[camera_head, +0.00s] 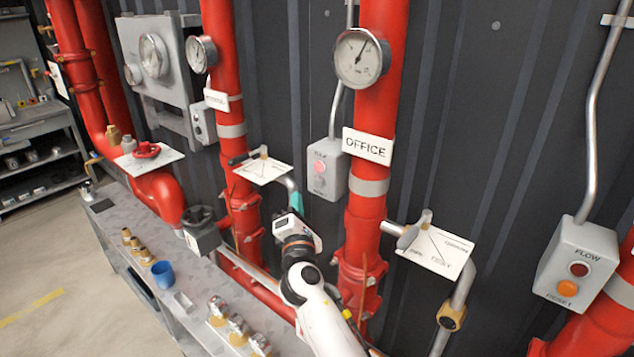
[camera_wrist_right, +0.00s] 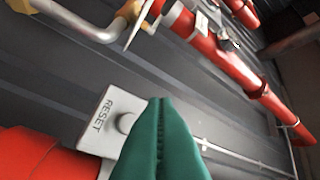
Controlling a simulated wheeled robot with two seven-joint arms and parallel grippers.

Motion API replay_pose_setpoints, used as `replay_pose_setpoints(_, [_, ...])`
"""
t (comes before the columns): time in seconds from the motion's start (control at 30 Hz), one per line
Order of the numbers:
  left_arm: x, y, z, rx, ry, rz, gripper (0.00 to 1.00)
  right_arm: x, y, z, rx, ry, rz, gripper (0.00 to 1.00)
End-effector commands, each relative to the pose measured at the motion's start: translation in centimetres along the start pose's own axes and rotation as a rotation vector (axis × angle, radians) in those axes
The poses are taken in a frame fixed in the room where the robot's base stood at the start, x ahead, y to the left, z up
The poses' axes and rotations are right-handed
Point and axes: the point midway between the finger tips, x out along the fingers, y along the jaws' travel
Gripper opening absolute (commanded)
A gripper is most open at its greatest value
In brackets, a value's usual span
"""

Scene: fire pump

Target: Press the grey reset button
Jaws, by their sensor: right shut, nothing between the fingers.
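A grey box (camera_head: 327,170) beside the OFFICE sign carries a pink lamp (camera_head: 319,166) and a small grey button (camera_head: 319,182) below it. In the right wrist view a grey box (camera_wrist_right: 104,121) marked RESET shows a round grey button (camera_wrist_right: 126,123). My right gripper (camera_head: 295,200) is below and left of the OFFICE box in the head view. Its green fingers (camera_wrist_right: 160,102) are shut and empty, and their tips appear just right of the button in the wrist view. Contact cannot be told; the fingers cover part of the box. My left gripper is out of view.
Another box (camera_head: 577,262) at the right has a red lamp and an orange RESET button. Red pipes, gauges and valve handles (camera_head: 430,240) surround the arm. A grey bench (camera_head: 120,225) with fittings and a blue cup (camera_head: 163,274) stands at the lower left.

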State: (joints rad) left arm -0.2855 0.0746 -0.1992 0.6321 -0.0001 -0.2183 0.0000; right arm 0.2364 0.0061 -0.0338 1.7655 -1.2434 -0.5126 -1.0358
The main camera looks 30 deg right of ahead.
Motion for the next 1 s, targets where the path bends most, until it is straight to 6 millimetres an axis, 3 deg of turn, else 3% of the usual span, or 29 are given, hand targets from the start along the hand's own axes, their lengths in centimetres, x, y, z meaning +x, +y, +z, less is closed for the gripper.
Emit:
replay_pose_setpoints(0.4, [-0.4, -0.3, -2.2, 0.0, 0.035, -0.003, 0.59, 3.0, 2.1, -2.1, -0.001, -0.001, 0.0, 0.0])
replay_pose_setpoints(1.0, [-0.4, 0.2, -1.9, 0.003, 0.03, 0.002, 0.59, 3.1, 2.3, -2.2, 0.0, -0.001, 0.0, 0.0])
